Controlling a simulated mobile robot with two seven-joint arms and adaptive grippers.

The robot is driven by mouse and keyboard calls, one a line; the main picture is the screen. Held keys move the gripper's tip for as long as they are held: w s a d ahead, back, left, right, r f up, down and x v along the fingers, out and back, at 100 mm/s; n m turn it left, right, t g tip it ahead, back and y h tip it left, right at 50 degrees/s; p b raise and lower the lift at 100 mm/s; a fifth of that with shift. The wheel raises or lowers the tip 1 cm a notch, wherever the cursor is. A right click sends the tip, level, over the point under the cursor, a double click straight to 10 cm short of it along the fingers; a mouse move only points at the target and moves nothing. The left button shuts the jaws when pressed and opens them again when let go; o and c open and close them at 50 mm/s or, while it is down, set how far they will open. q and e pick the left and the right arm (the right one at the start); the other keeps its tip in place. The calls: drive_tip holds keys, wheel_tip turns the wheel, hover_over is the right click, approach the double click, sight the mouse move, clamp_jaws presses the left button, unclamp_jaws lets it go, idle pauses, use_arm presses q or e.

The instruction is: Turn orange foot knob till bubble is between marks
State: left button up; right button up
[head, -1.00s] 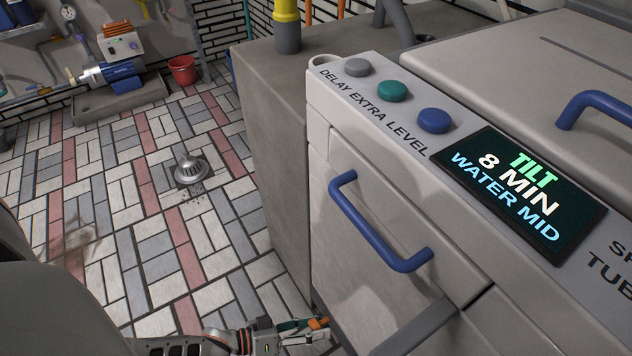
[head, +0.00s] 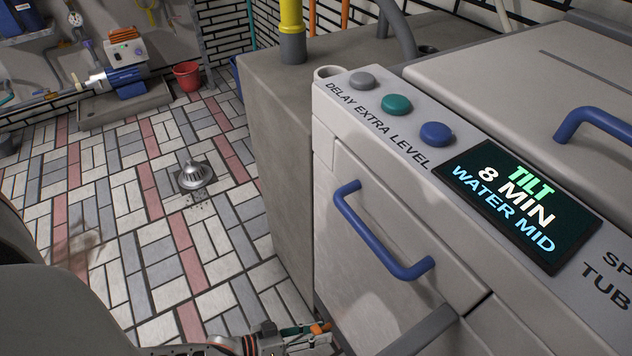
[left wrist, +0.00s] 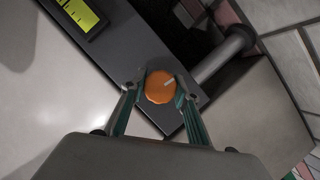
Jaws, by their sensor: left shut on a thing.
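The orange foot knob (left wrist: 160,87) is low at the machine's front corner, with a pale pointer line on its face. In the left wrist view it sits between my left gripper's (left wrist: 157,92) two fingers, which are shut on it. In the head view, my left gripper (head: 308,337) and the orange knob (head: 319,328) show at the bottom edge, partly cut off. A yellow-green level window (left wrist: 75,12) with dark marks is cut off at the top of the left wrist view; I cannot make out the bubble. My right gripper is not in view.
The machine's display (head: 520,205) reads TILT, 8 MIN, WATER MID. A blue drawer handle (head: 385,235) juts out above my left gripper. A grey pipe (left wrist: 225,52) runs beside the knob. The tiled floor (head: 150,260) is open to the left, with a drain (head: 195,176).

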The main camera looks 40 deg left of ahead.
use_arm(q)
drive_tip(key=shift+w+r+m+y+p, duration=0.1)
drive_tip(key=shift+r+m+y+p, duration=0.1)
drive_tip(key=shift+m+y+p, duration=0.25)
drive_tip(key=shift+f+m+y, duration=0.1)
drive_tip(key=shift+m+y, duration=0.15)
drive_tip(key=shift+m, duration=0.3)
drive_tip(key=shift+f+m+y, duration=0.1)
drive_tip(key=shift+m+y, duration=0.4)
drive_tip(key=shift+m, duration=0.3)
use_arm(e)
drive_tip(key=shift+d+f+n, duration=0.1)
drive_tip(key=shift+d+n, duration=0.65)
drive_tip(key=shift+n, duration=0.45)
use_arm(q)
drive_tip(key=o, duration=1.1)
drive_tip(key=shift+r, duration=5)
